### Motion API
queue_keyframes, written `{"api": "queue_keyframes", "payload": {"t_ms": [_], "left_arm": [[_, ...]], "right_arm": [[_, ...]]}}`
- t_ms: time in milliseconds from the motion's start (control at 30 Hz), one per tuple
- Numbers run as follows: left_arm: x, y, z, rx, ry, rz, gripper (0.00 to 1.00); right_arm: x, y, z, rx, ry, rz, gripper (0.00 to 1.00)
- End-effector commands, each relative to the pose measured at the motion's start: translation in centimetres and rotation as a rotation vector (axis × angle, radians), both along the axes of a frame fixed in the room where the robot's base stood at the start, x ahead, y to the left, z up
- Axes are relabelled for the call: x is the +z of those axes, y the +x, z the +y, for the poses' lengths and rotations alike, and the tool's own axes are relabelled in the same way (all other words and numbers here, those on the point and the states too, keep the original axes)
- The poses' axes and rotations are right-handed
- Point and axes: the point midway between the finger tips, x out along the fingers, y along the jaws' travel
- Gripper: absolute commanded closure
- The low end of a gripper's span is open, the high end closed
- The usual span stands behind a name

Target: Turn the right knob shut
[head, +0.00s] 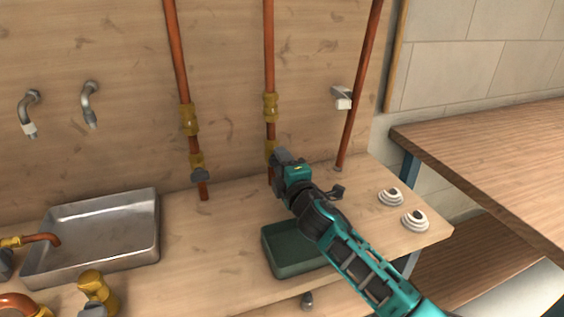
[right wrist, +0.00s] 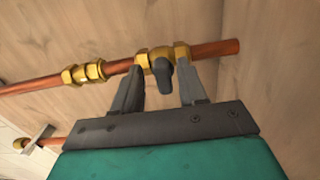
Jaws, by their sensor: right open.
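The right knob (right wrist: 162,78) is a dark grey lever on a brass valve (right wrist: 160,56) in the right wrist view. The valve sits on a copper pipe. My right gripper (right wrist: 160,70) is open, with one finger on each side of the knob and visible space beside it. In the head view, my right gripper (head: 278,160) is at the lower end of the middle copper pipe (head: 269,50) and hides this knob. The left pipe's grey knob (head: 200,175) is in plain view. My left gripper is not in view.
A green tray (head: 283,268) lies on the bench below my right arm. A metal basin (head: 155,235) stands at the left. White ringed fittings (head: 390,197) lie at the bench's right end. A third pipe (head: 362,80) with a grey bracket (head: 341,97) rises right of my gripper.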

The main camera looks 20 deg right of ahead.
Motion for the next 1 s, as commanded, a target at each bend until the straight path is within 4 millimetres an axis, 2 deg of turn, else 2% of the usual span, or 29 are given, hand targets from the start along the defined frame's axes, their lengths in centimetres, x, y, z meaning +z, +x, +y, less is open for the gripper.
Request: {"api": "queue_keyframes", "payload": {"t_ms": [300,467,800,1000], "left_arm": [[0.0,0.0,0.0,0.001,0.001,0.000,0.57],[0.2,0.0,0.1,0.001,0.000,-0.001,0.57],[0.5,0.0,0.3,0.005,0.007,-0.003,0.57],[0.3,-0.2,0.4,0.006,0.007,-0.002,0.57]], "right_arm": [[-0.1,-0.2,0.1,0.003,-0.001,0.001,0.56],[-0.1,-1.5,0.0,0.003,-0.001,0.002,0.56],[-0.3,-8.0,-0.2,0.003,-0.001,0.005,0.56],[-0.3,-11.1,-0.3,0.002,-0.001,0.004,0.56]]}}
